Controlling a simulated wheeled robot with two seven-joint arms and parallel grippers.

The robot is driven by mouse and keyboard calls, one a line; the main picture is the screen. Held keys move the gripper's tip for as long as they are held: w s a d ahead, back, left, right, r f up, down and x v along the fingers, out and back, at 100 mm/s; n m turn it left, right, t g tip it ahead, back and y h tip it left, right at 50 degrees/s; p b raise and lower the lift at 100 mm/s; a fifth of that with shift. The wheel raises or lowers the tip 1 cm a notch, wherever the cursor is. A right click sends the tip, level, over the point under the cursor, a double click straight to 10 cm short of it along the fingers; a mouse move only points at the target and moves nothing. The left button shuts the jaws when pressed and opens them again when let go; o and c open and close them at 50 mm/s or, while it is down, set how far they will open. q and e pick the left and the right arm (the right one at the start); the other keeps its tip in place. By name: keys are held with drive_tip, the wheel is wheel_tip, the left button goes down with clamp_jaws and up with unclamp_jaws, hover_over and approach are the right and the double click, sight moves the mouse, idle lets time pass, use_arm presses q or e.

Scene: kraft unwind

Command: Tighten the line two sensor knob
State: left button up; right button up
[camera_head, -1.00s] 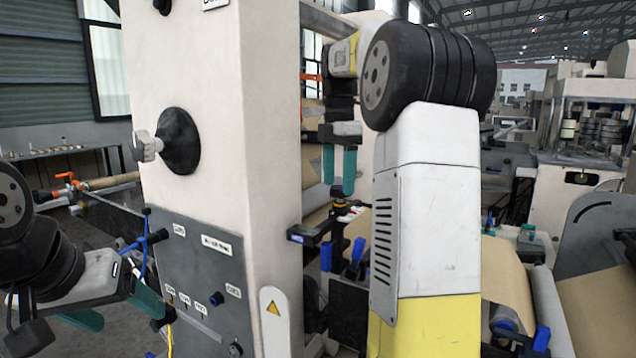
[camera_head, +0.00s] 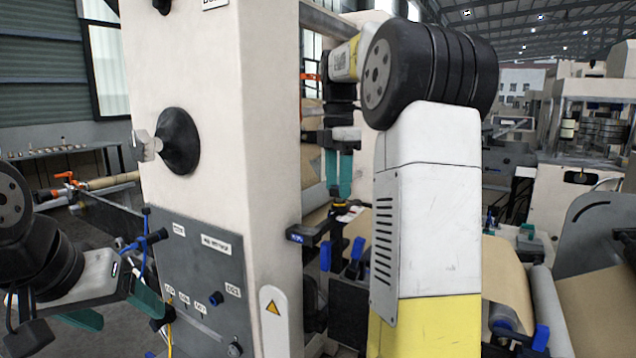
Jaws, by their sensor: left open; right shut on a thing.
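The sensor knob (camera_head: 340,205), a small dark piece with a yellow band, stands upright on the sensor bracket behind the machine's white column. My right gripper (camera_head: 339,195) points straight down with its teal fingers shut on the knob's top, which they mostly hide. Whether this is the line two knob, I cannot read from any label. My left gripper (camera_head: 125,318) is open and empty at the lower left, its teal fingers apart, in front of the grey control panel (camera_head: 205,275) and well away from the knob.
The white column (camera_head: 215,60) with a black round-based handle (camera_head: 178,141) stands between my two grippers. A dark sensor head (camera_head: 308,234) with a blue label juts beside the knob. Blue clamps (camera_head: 355,257) and a brown paper web (camera_head: 505,275) lie near it.

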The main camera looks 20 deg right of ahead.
drive_tip(key=m, duration=0.6)
drive_tip(key=shift+w, duration=0.2)
drive_tip(key=m, duration=0.5)
drive_tip(key=shift+w+d+r, duration=0.1)
drive_tip(key=m, duration=0.5)
drive_tip(key=shift+d+m, duration=0.1)
drive_tip(key=shift+m, duration=0.3)
drive_tip(key=shift+d+m, duration=0.15)
drive_tip(key=shift+m, duration=2.45)
drive_tip(key=o, duration=1.4)
drive_tip(key=shift+r, duration=3.85)
